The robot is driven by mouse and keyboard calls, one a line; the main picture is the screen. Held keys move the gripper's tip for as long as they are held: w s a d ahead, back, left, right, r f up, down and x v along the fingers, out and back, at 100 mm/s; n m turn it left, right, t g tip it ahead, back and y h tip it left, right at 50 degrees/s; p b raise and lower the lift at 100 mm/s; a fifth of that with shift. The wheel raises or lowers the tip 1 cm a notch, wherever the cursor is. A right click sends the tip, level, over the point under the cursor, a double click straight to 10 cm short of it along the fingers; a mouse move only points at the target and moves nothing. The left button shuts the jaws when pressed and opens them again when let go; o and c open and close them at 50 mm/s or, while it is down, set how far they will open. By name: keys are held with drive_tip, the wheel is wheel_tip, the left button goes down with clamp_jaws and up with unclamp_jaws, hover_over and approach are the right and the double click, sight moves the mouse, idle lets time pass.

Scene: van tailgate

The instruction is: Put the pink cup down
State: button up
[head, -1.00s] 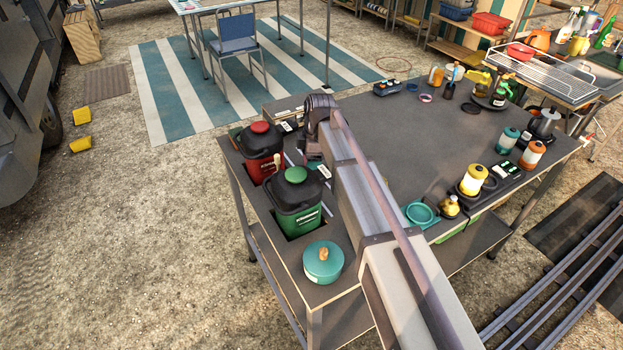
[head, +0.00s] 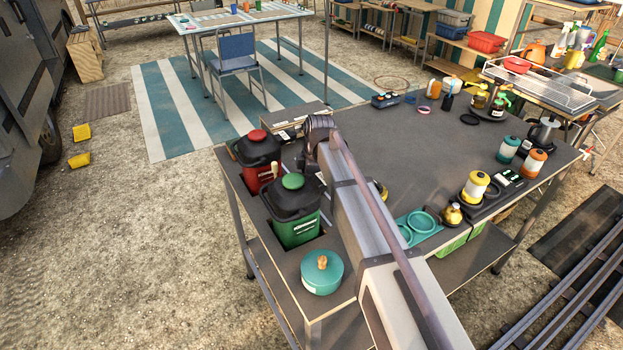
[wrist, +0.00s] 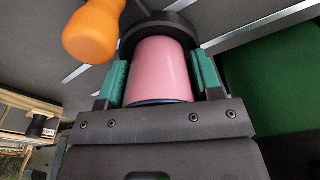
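The pink cup (wrist: 160,62) fills the middle of the wrist view. My gripper (wrist: 160,78) has its green-padded fingers against both sides of the cup. A black round rim (wrist: 181,23) curves around the cup's far end; I cannot tell whether the cup rests in it or is apart from it. In the head view the pink cup is not visible. There my arm runs over the near left part of the dark worktop (head: 420,155), and my fingers are hidden.
A green canister (head: 293,228) and a red canister (head: 262,175) stand left of my arm. A teal lidded pot (head: 321,272) sits on the near corner. A teal tray (head: 430,221) is to the right. An orange knob-shaped thing (wrist: 93,30) is close beside the cup.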

drive_tip(key=o, duration=0.3)
drive_tip(key=shift+s+a+f, duration=0.1)
drive_tip(key=shift+f, duration=0.2)
drive_tip(key=shift+o, duration=0.2)
drive_tip(key=shift+w+a+r+p, duration=0.1)
drive_tip(key=shift+w+r+p, duration=0.1)
drive_tip(key=shift+r+p, duration=0.4)
drive_tip(key=shift+o, duration=0.7)
wheel_tip(320, 180, up, 12)
drive_tip(key=d+p, duration=0.1)
drive_tip(key=p, duration=1.1)
drive_tip(key=shift+w+d, duration=0.2)
drive_tip(key=shift+w, duration=0.05)
drive_tip(key=shift+f, duration=0.25)
drive_tip(key=s+d+m, duration=0.9)
drive_tip(key=s+m, duration=0.1)
drive_tip(key=s, duration=0.2)
drive_tip(key=s+d+m+h, duration=0.1)
drive_tip(key=s+d+m, duration=0.8)
drive_tip(key=s, duration=0.3)
drive_tip(key=shift+s+d+m, duration=0.2)
drive_tip(key=shift+d+m, duration=0.2)
